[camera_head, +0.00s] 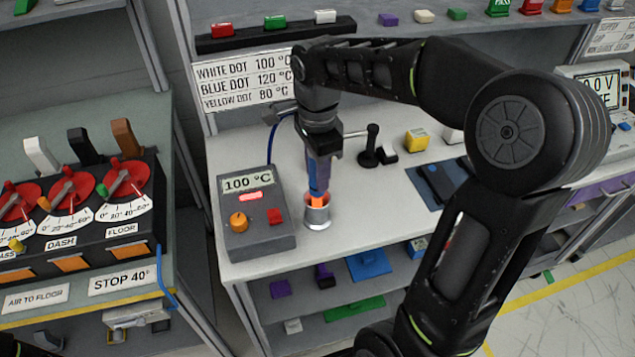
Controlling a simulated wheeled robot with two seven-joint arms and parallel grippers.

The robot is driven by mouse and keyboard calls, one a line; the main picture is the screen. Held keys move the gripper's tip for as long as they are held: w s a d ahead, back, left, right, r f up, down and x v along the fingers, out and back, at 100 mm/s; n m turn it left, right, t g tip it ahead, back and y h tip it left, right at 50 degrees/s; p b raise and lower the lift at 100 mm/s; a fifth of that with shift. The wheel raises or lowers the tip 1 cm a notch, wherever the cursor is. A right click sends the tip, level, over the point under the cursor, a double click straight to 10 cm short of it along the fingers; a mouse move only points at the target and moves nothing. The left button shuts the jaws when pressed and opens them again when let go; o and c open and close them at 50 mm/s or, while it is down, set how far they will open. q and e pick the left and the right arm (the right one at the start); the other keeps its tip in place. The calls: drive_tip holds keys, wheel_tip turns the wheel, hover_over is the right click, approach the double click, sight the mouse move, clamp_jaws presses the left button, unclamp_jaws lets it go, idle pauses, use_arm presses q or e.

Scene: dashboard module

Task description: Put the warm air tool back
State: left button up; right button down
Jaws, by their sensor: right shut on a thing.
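My right gripper (320,150) reaches down from above and is shut on the warm air tool (318,175), a slim blue-purple body held upright. Its lower end glows orange and is at the mouth of a small metal cup (317,216) on the bench. I cannot tell how deep the end sits in the cup or whether it touches the wall. Beside it on the left stands a grey control box (257,212) reading 100 °C, with an orange knob and a red switch. A blue cable runs behind the box. My left gripper is not in view.
A sign (243,82) lists dot temperatures behind the bench. A black stand (371,148), a yellow block (416,140) and a blue mat (443,180) are to the right. A dashboard panel with red dials (70,190) stands at left. The bench front right of the cup is clear.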

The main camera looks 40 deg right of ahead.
drive_tip(key=shift+f, duration=1.85)
drive_tip(key=shift+f, duration=0.15)
drive_tip(key=c, duration=1)
unclamp_jaws()
wheel_tip(320, 180, up, 12)
drive_tip(key=shift+r, duration=0.2)
